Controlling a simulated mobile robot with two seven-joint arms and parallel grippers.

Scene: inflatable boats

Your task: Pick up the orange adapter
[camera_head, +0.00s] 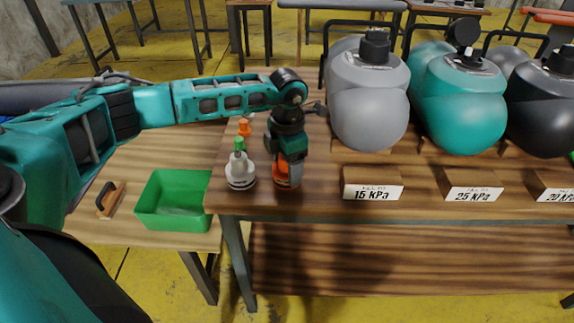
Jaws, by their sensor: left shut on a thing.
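My left gripper (288,166) points straight down at the left end of the wooden table. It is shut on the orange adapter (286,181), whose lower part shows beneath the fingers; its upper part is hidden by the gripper. I cannot tell whether the adapter touches the table. My right gripper is not in view.
Close left of the gripper stands a white fitting with a green top (239,169). Behind it is a small orange piece (244,127). Grey, teal and black inflatable boats (369,100) stand to the right behind pressure labels (372,184). A green bin (172,213) sits lower left.

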